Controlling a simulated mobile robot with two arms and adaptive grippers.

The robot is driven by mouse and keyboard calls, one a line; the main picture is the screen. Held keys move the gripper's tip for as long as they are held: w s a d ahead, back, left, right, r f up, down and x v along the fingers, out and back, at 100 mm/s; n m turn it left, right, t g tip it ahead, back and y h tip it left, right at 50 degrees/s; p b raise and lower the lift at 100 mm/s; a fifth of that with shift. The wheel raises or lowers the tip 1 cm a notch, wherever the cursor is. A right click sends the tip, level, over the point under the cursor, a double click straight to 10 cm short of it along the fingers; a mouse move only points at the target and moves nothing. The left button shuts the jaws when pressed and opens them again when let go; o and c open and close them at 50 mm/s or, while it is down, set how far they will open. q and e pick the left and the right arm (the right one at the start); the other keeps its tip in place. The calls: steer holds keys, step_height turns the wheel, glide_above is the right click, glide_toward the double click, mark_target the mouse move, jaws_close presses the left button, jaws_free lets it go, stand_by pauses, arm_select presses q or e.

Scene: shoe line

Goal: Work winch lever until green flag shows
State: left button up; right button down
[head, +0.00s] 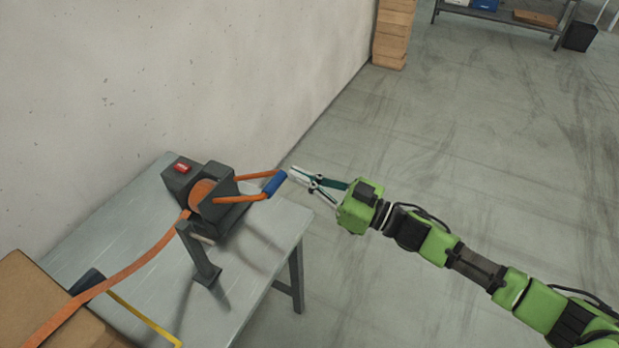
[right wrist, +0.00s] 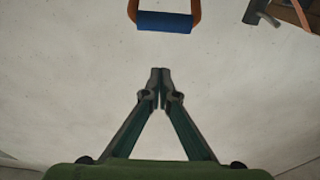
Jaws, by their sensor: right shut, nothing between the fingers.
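The winch (head: 205,195) is a dark grey housing with an orange drum, standing on a grey table. A red flag (head: 182,168) shows on its top; I see no green. Its lever (head: 245,197) is an orange U-shaped frame with a blue grip (head: 274,183), reaching out to the right. The blue grip also shows at the top of the right wrist view (right wrist: 164,22). My right gripper (head: 293,172) is shut and empty, its tips close to the blue grip. In the right wrist view its fingertips (right wrist: 160,72) are together, apart from the grip. My left gripper is not in view.
The grey table (head: 130,225) stands against a pale wall (head: 150,70). An orange strap (head: 130,268) runs from the drum to a cardboard box (head: 40,310) at the lower left. A dark post (head: 198,255) stands before the winch.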

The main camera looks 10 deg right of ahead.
mark_target(278, 182)
steer(key=p+x, duration=0.1)
steer(key=x, duration=0.5)
steer(key=shift+r, duration=0.2)
steer(key=f, duration=0.3)
steer(key=d+f, duration=0.1)
steer(key=shift+s+f+p, duration=0.2)
steer(key=shift+s+p, duration=0.15)
steer(key=shift+p, duration=0.05)
steer(key=shift+a, duration=0.1)
